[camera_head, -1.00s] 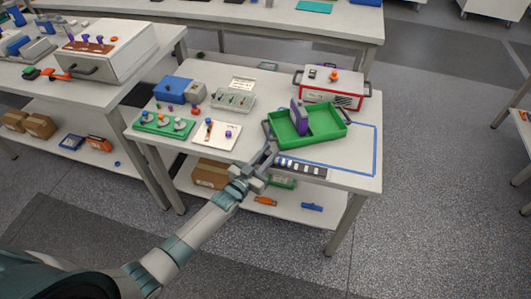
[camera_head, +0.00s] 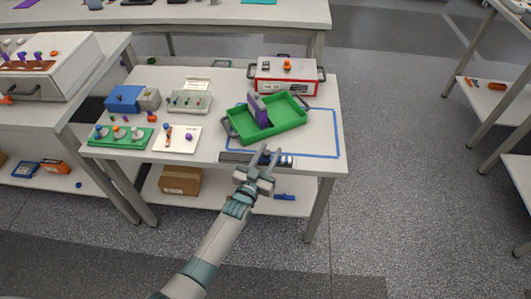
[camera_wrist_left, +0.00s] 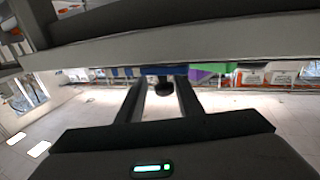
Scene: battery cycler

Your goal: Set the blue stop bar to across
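My left gripper (camera_head: 270,155) is at the front edge of the middle table, in front of a dark strip (camera_head: 236,157) with pale and blue patches. Its two fingers are apart. In the left wrist view, the open fingers (camera_wrist_left: 160,98) point at the table edge, with a small black knob (camera_wrist_left: 164,88) between them. A narrow blue piece (camera_wrist_left: 155,71) shows just beyond the knob; I cannot tell whether it is the stop bar or which way it is set. The gripper partly hides the strip. My right gripper is out of view.
A green tray (camera_head: 284,117) with a purple upright piece (camera_head: 258,108) stands behind the strip, over a blue outline (camera_head: 338,140). A red-and-white box (camera_head: 287,78) is at the back. A white plate (camera_head: 176,145) and green board (camera_head: 110,141) lie left.

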